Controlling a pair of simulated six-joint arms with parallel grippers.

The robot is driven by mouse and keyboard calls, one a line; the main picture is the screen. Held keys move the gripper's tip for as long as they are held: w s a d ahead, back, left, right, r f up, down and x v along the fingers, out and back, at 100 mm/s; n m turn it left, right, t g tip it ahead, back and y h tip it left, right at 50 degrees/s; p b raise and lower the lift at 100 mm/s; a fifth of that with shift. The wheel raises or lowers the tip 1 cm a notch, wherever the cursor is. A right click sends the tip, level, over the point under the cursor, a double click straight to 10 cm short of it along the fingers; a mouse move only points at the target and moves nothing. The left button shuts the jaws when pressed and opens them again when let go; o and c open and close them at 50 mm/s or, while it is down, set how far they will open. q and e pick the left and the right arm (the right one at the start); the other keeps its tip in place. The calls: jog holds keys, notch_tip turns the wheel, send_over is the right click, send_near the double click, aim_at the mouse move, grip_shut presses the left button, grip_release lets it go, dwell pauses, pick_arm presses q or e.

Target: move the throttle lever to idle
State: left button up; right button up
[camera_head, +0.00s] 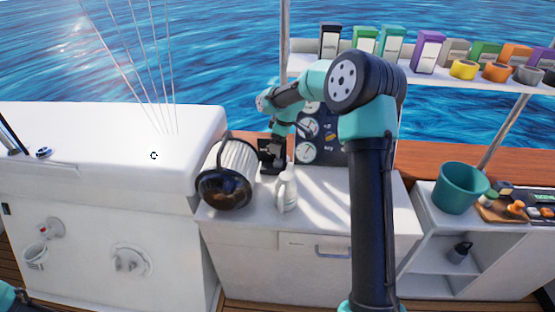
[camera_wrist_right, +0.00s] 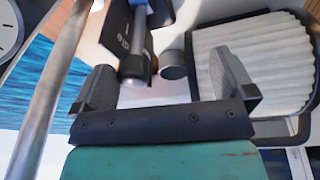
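The throttle lever (camera_wrist_right: 136,68), a dark rod with a thick rounded black end, shows in the right wrist view in front of a black housing (camera_wrist_right: 117,28). My right gripper (camera_wrist_right: 166,72) is open, its two grey fingers wide apart. The lever's end appears between them, nearer the left finger, with a visible gap on each side; I cannot tell how deep it lies. In the head view my right gripper (camera_head: 271,152) is at the back of the white counter, beside the gauge panel, and the lever is not clear there. My left gripper is not in view.
A pleated white cylinder with a dark end (camera_head: 236,163) stands close left of my right gripper. A white bottle (camera_head: 287,191) stands in front. The gauge panel (camera_head: 330,140) is to the right. A metal post (camera_wrist_right: 48,95) runs along the wrist view's left. A teal bucket (camera_head: 461,188) is farther right.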

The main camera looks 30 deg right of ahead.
jog(key=s+a, duration=0.2)
jog(key=s, duration=0.1)
jog(key=s+a, duration=0.3)
jog(key=s+a+r, duration=0.1)
jog(key=s+a, duration=0.1)
jog(key=s, duration=0.2)
jog(key=shift+s+a+r, duration=0.1)
jog(key=shift+a, duration=0.1)
jog(key=c, duration=0.4)
jog(key=shift+c, duration=0.2)
